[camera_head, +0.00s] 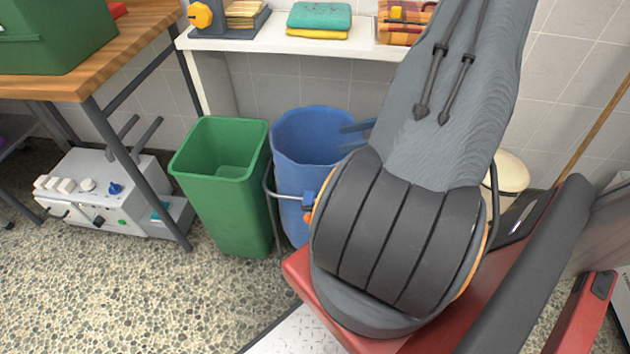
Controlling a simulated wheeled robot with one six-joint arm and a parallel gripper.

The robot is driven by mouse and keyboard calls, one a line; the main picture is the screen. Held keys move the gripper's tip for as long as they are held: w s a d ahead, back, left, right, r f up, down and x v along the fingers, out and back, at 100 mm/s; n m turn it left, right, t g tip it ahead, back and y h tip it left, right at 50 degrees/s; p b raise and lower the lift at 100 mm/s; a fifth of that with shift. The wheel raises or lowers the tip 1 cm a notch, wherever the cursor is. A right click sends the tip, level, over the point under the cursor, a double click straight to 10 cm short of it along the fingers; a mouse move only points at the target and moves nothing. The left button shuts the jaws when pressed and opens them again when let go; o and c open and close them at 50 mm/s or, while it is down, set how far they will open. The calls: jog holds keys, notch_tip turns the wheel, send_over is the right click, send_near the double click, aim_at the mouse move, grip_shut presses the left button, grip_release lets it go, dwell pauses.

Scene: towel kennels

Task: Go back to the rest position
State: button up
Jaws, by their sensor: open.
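My gripper (344,138) shows only in part, as two dark blue fingers poking out to the left from behind my grey arm. The fingers stand apart, with nothing seen between them. They appear in front of the right side of a blue bin (305,150). My arm is folded up close to the camera and hides the rest of the gripper.
A green bin (222,200) stands left of the blue bin. Above them, a white shelf (270,38) holds folded towels (319,18). A wooden table (130,40) bears a green crate (60,35); a white machine (110,190) sits below. The pebbled floor (120,300) is clear at front left.

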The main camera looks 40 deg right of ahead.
jog(key=shift+v, duration=1)
jog(key=w+a+r+n+g+p, duration=0.1)
jog(key=a+r+n+g+p, duration=0.1)
jog(key=a+r+n+g, duration=0.5)
jog(key=w+a+r+n+g+p, duration=0.1)
jog(key=a+r+n+g, duration=0.15)
jog(key=a, duration=0.85)
jog(key=s+a+r+n+h+p, duration=0.2)
jog(key=s+a+r+n+h, duration=0.1)
jog(key=a+r+n, duration=0.3)
jog(key=s+a+r+n+h+p, duration=0.3)
jog(key=a+r+n+h, duration=0.2)
jog(key=a+n, duration=0.5)
notch_tip(320, 180, up, 2)
jog(key=shift+a+r+n+g+h, duration=0.1)
jog(key=shift+a+n+g+h, duration=0.25)
jog(key=shift+n, duration=0.8)
